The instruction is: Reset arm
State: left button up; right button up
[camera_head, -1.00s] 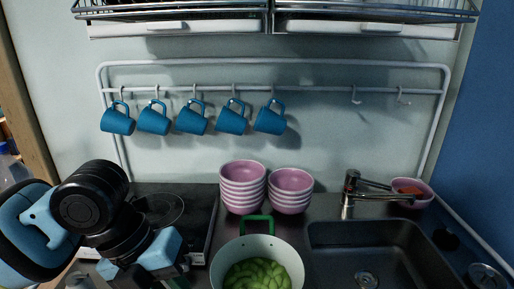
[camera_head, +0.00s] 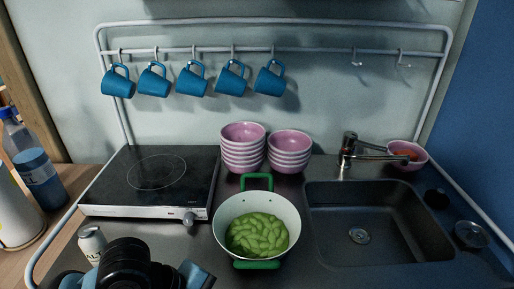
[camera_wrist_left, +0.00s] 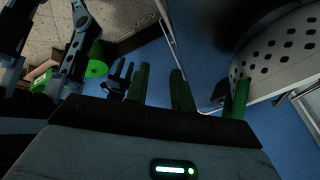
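My left arm (camera_head: 130,264) is low at the bottom left of the head view, in front of the hob. Its fingers are not clear there. In the left wrist view, the left gripper (camera_wrist_left: 160,80) has dark green fingers standing apart, with nothing seen held between them. Blue floor lies beyond them. My right gripper does not show in the head view, and I cannot make it out for sure in the wrist view.
A white pot (camera_head: 222,224) of green food stands at front centre, beside the sink (camera_head: 385,225). Pink bowls (camera_head: 243,150) stand behind it; blue mugs (camera_head: 192,81) hang from the rail. The hob (camera_head: 150,180), a can (camera_head: 92,243) and a bottle (camera_head: 42,180) are at left.

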pick_arm(q)
jog(key=s+a+f+n+t+y, duration=0.1)
jog(key=s+a+f+n, duration=0.2)
jog(key=s+f+n, duration=0.3)
jog(key=s+a+f+n+y, duration=0.1)
jog(key=s+a+f+n, duration=0.25)
jog(key=f+n, duration=0.35)
jog(key=s+a+f+n+g+y, duration=0.1)
jog(key=s+a+f+n+y, duration=0.1)
jog(key=s+a+n, duration=0.4)
jog(key=s+a+f+n+g+y, duration=0.1)
jog(key=s+a+f+n+y, duration=0.2)
jog(key=s, duration=0.5)
jog(key=w+d+f+n+t+h+p, duration=0.1)
jog(key=w+d+f+t+h+p, duration=0.1)
jog(key=w+f+t, duration=0.4)
jog(key=w+d+t, duration=0.1)
jog(key=w+t, duration=0.1)
jog(key=shift+f+t, duration=0.15)
jog(key=shift+t, duration=0.25)
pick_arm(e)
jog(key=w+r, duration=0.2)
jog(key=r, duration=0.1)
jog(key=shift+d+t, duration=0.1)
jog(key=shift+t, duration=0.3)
